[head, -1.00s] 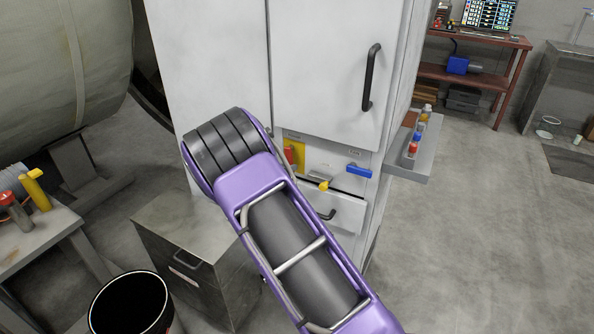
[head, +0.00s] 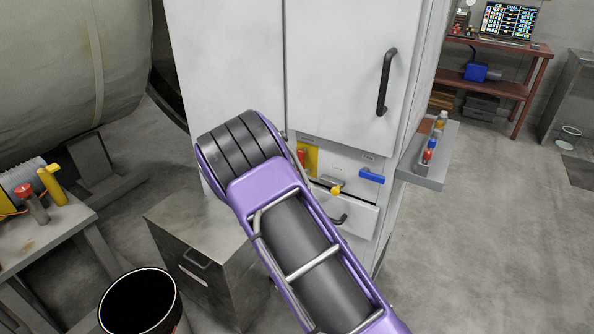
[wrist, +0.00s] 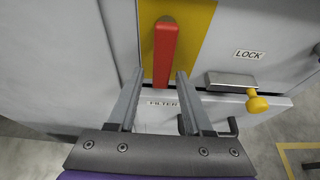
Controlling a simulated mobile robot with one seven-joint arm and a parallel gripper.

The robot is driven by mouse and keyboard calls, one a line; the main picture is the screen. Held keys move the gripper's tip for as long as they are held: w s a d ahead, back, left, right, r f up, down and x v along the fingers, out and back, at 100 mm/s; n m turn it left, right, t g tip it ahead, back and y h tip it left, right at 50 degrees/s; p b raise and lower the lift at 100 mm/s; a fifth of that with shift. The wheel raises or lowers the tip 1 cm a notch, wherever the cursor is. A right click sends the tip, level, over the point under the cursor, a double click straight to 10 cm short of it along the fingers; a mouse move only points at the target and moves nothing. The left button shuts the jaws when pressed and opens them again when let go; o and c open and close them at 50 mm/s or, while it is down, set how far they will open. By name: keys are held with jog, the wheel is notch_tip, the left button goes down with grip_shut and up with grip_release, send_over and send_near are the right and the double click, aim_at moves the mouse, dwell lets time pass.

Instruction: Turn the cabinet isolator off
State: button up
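The cabinet isolator is a red handle (wrist: 165,52) on a yellow plate (wrist: 204,22), seen in the wrist view. The handle stands upright. In the head view the yellow plate (head: 310,155) shows just right of my arm, with part of the red handle (head: 301,156) at its edge. My gripper (wrist: 158,78) is open, its two fingers pointing at the cabinet, one on each side of the handle's lower end in the picture. Whether the fingers touch the handle cannot be told. In the head view my arm hides the gripper.
Right of the isolator are a yellow-knobbed latch (wrist: 257,102) under a LOCK label and a blue handle (head: 372,176). A drawer (wrist: 150,112) labelled FILTER lies below. A side shelf (head: 424,176) holds small bottles. A grey box (head: 196,225) and black bin (head: 139,302) stand at left.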

dwell(0.3)
jog(key=p+v, duration=0.2)
jog(key=v, duration=1.5)
jog(key=shift+s+a, duration=0.15)
jog(key=shift+r, duration=0.15)
